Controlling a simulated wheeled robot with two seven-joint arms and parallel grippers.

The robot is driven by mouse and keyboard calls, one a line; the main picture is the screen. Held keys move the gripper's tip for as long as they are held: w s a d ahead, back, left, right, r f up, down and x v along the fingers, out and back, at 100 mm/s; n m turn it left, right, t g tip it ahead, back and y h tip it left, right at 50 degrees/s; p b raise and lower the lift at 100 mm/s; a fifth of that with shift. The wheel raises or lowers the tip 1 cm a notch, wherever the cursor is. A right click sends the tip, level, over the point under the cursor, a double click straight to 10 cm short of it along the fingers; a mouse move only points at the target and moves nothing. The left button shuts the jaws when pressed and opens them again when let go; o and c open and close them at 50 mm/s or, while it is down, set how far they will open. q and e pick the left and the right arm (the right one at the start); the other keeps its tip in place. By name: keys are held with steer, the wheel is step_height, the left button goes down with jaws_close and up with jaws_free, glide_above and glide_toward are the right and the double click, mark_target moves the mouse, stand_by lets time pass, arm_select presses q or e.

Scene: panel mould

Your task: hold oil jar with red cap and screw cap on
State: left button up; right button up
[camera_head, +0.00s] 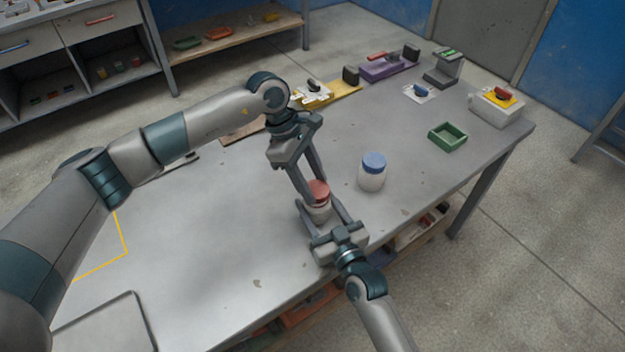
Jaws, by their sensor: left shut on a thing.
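The oil jar (318,212), a pale jar, stands upright near the front edge of the table, with its red cap (318,189) at its top. My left gripper (317,187) reaches down from above and is shut on the red cap. My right gripper (317,206) comes in from the front edge, with its fingers on either side of the jar's body. I cannot tell whether those fingers press on the jar. The cap hides the jar's mouth, and I cannot tell how far the cap is screwed on.
A white jar with a blue cap (372,172) stands just right of the grippers. A green tray (447,136) and several small fixtures stand toward the back right. A dark-edged flat panel (105,325) lies at the front left. The table's middle left is clear.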

arm_select(q)
steer(key=shift+f, duration=0.35)
steer(key=m, duration=0.2)
steer(key=m+g+y, duration=0.1)
steer(key=m, duration=0.1)
steer(key=shift+w+d+m, duration=0.2)
steer(key=shift+m, duration=0.2)
steer(key=m, duration=0.2)
steer(key=m+g+y, duration=0.1)
steer(key=m+y, duration=0.1)
steer(key=m, duration=0.1)
steer(key=shift+w+d+m, duration=0.15)
steer(key=shift+d+m, duration=0.1)
steer(key=shift+m, duration=0.05)
steer(key=m, duration=0.2)
steer(key=m+y, duration=0.1)
steer(key=m, duration=0.1)
steer(key=m+y, duration=0.1)
steer(key=m, duration=0.1)
steer(key=shift+d, duration=0.25)
steer(key=m+y, duration=0.1)
steer(key=m, duration=0.2)
steer(key=m+y, duration=0.1)
steer(key=m, duration=0.2)
steer(key=shift+d+f+t+y, duration=0.1)
steer(key=shift+d+t+y, duration=0.05)
steer(key=shift+t+y, duration=0.15)
steer(key=o, duration=1)
